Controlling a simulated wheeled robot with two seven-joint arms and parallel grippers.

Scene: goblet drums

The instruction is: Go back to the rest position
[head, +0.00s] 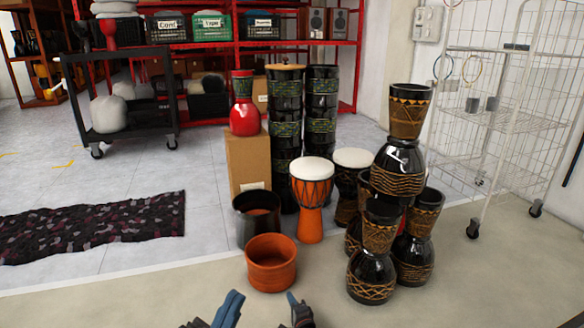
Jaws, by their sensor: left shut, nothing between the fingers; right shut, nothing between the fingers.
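My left gripper (229,308) shows at the bottom edge, left of centre, shut and empty. My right gripper (299,311) shows at the bottom edge a little to the right of it, also shut and empty. Both are apart from the drums, and most of both arms is out of view. An orange goblet drum with a white head (311,190) stands on the floor beyond them. Black goblet drums with tan carved bands (378,250) stand grouped to the right, and one more (401,140) stands on top of the group.
An orange-brown pot (271,265) stands nearest my grippers, with a dark pot (257,218) behind it. A red drum (244,118) stands on a cardboard box (247,165). A wire rack (505,95) is at right, a black cart (120,100) at left.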

